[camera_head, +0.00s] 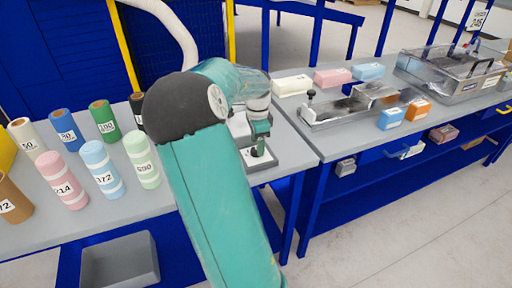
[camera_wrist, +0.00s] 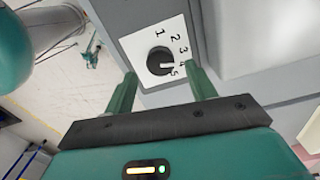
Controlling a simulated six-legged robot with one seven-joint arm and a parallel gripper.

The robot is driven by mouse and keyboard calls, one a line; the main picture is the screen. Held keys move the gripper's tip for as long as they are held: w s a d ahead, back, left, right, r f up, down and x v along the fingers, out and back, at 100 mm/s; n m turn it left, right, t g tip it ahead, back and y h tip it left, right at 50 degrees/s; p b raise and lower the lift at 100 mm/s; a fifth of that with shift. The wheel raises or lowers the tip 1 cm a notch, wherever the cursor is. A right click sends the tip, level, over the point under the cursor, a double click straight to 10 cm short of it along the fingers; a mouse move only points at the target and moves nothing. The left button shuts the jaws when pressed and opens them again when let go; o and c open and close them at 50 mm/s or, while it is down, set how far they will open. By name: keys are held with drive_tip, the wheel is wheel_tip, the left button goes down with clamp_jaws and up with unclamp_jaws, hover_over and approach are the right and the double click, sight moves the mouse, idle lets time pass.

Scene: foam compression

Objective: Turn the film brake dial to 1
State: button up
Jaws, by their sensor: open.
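A short white mark on the dial points to the right, toward the 4 and 5. My gripper (camera_wrist: 164,73) is open, with one green finger on each side of the dial's lower part. The fingers look apart from the dial, and I cannot tell how far they are from the plate.
Several coloured numbered rolls (camera_head: 100,160) stand on the left grey table. A grey bin (camera_head: 120,262) is below the left table. The floor in front of the right table is clear.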

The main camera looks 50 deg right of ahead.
sight(256, 152)
drive_tip(key=shift+w+a+f, duration=0.1)
drive_tip(key=shift+w+f, duration=0.1)
drive_tip(key=shift+f, duration=1.1)
drive_tip(key=c, duration=1)
